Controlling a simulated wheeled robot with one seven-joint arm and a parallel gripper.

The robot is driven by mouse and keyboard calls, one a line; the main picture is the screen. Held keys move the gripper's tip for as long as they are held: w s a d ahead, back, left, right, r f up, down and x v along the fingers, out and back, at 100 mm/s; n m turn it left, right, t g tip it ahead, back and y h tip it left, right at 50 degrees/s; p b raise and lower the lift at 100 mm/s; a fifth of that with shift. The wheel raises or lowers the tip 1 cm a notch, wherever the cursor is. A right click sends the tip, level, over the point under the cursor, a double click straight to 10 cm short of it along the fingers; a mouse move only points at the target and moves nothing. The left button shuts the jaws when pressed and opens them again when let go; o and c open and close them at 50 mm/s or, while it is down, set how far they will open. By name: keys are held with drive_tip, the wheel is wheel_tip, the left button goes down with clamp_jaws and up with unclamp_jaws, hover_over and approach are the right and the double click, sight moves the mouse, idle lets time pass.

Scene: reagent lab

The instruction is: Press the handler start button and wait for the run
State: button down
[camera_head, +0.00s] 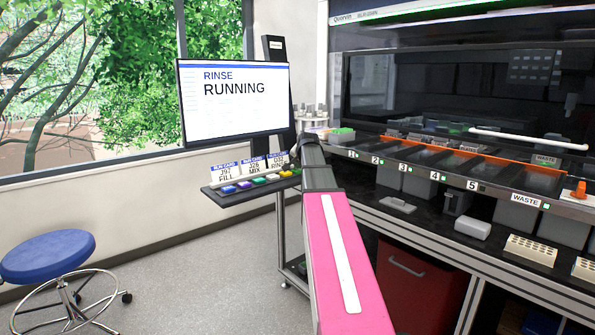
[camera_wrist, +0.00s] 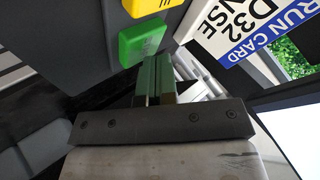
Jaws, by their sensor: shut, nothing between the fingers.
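The monitor (camera_head: 233,103) in the head view reads "RINSE" and "RUNNING". Below it, a dark shelf (camera_head: 222,199) carries a row of coloured buttons (camera_head: 258,180), with run cards (camera_head: 226,171) standing behind them. In the wrist view, a green button (camera_wrist: 142,39) sits beside a yellow button (camera_wrist: 150,5). My gripper (camera_wrist: 154,80) is shut and empty, its tips close to the green button; whether they touch it I cannot tell. A run card (camera_wrist: 250,32) reading "D32" stands just beyond. In the head view my arm hides the gripper and the shelf's right end.
A long bench with a handler deck (camera_head: 450,160) and numbered positions is at right, a waste label (camera_head: 525,200) on its front. A red bin (camera_head: 415,285) is under the bench. A blue stool (camera_head: 47,256) stands at left. The floor between stool and bench is clear.

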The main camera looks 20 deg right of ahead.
sight(299, 170)
drive_tip(key=shift+r, duration=3.3)
